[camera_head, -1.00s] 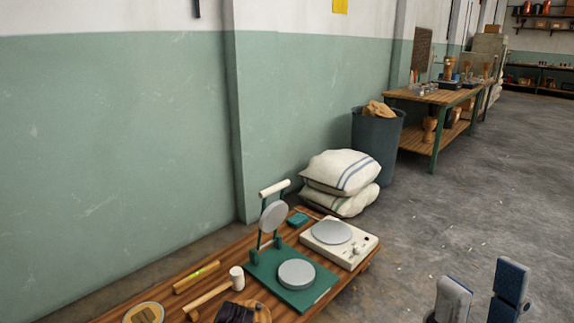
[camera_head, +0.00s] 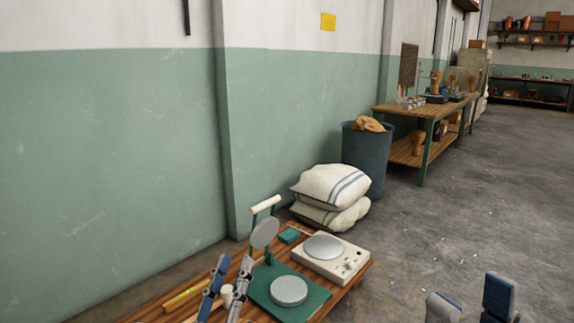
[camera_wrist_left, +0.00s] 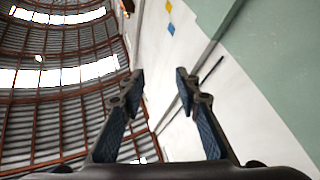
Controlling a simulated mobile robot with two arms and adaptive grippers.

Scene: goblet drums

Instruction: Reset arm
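My left gripper (camera_head: 233,264) is open and empty in the head view, its fingers pointing up in front of the low wooden table. In the left wrist view its two fingers (camera_wrist_left: 160,78) stand apart with nothing between them, facing the roof and upper wall. My right gripper (camera_head: 470,288) is at the lower right of the head view, over the grey floor. Its two fingers are apart and nothing shows between them.
The low wooden table (camera_head: 352,285) carries a green stand (camera_head: 258,288) with grey discs and a cream device (camera_head: 348,263). Stacked sacks (camera_head: 330,186), a bin (camera_head: 368,160) and a workbench (camera_head: 428,108) line the green wall. The floor at right is open.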

